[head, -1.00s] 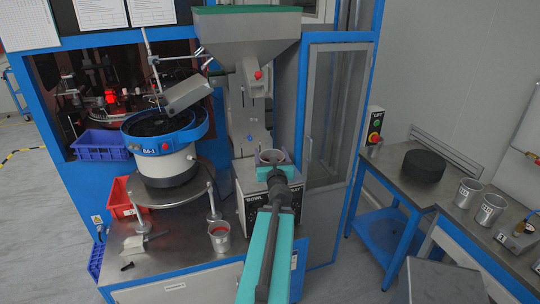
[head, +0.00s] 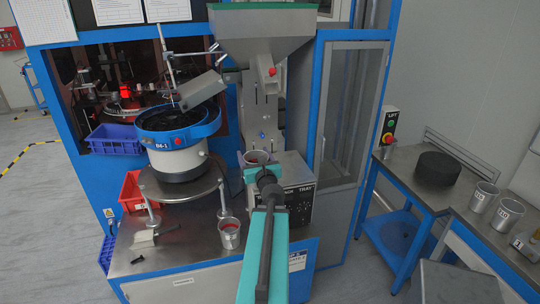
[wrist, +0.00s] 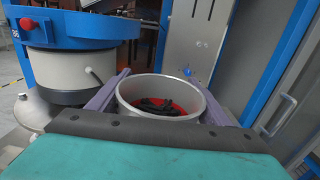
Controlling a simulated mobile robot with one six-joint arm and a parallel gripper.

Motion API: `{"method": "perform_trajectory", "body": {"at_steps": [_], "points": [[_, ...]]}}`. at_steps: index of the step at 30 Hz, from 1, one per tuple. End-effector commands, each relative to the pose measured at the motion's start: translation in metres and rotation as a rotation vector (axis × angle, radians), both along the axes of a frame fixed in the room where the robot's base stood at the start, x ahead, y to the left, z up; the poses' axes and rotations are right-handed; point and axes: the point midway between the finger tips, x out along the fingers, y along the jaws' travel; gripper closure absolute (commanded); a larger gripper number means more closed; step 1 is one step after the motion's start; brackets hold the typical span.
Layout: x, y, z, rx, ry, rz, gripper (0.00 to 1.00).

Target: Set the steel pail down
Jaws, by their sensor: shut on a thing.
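A steel pail (head: 257,156) is held in my gripper (head: 257,165), in front of the grey feeder column. In the wrist view the pail (wrist: 124,97) is upright, with a red inside and dark small parts in it. The purple-grey fingers of my gripper (wrist: 162,92) are shut on its two sides. The pail's underside is hidden, so I cannot tell its height over the bench. A second steel pail (head: 229,240), also red inside, stands on the metal bench (head: 190,256) at its front right.
A blue bowl feeder (head: 178,135) stands left of my gripper, and a grey control box (head: 299,190) is close on the right. A hopper (head: 262,30) overhangs behind. Two more pails (head: 483,197) (head: 507,214) and a black disc (head: 437,168) stand on the right tables.

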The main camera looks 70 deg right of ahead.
Motion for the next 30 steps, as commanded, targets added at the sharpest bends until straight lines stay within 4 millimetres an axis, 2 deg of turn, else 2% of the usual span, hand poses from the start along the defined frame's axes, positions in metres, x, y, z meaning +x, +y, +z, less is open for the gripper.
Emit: {"method": "perform_trajectory", "body": {"at_steps": [3,12,20,30], "points": [[0.033,0.019,-0.005,-0.001,-0.002,0.078,0.91],[0.106,0.073,-0.019,-0.001,-0.002,0.264,0.91],[0.162,0.126,-0.032,0.0,-0.003,0.427,0.91],[0.225,0.206,-0.05,0.001,-0.004,0.645,0.91]]}}
